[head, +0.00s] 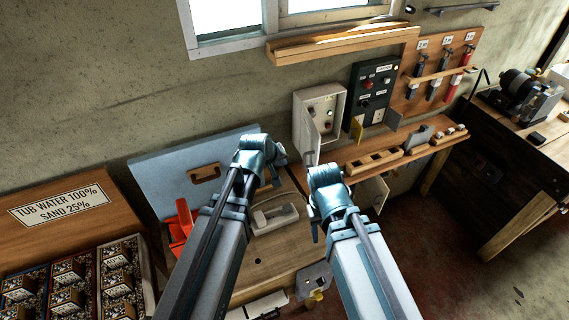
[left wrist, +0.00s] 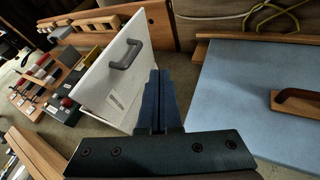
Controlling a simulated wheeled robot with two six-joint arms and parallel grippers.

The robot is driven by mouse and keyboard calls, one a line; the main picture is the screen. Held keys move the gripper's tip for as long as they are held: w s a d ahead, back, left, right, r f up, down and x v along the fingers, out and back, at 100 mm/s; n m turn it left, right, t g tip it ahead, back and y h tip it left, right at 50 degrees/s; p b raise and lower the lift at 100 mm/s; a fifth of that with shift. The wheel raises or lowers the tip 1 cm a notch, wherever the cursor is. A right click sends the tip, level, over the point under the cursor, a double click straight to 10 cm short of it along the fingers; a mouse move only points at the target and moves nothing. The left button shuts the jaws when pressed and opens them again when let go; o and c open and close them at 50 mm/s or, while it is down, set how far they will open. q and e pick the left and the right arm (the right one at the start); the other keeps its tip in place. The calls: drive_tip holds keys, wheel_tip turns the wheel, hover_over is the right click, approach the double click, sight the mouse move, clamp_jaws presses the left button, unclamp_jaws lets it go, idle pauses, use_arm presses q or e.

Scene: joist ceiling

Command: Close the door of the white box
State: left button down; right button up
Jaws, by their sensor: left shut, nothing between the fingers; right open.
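The white box (head: 325,104) is on the wall in the middle of the head view, with buttons and small lights showing inside. Its door (head: 308,138) stands open, swung out on the left side. In the left wrist view the door (left wrist: 122,72) is a tilted white panel with a grey handle (left wrist: 125,54). My left gripper (left wrist: 161,98) is shut and empty, close beside the handle side of the door; whether it touches cannot be told. My right gripper (head: 316,228) is open and below the box, mostly hidden by its wrist.
A dark green control box (head: 371,92) stands just right of the white box. A wooden shelf (head: 440,140) runs below. A light blue board (head: 165,172) with a wooden handle is at left. A red object (head: 181,222) and a grey handled item (head: 274,216) lie near my left arm.

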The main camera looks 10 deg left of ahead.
use_arm(q)
drive_tip(key=w+d+f+b, duration=0.4)
drive_tip(key=w+d+f, duration=0.1)
drive_tip(key=w+f, duration=0.1)
drive_tip(key=shift+w+b, duration=0.15)
drive_tip(key=shift+b, duration=0.25)
idle(0.3)
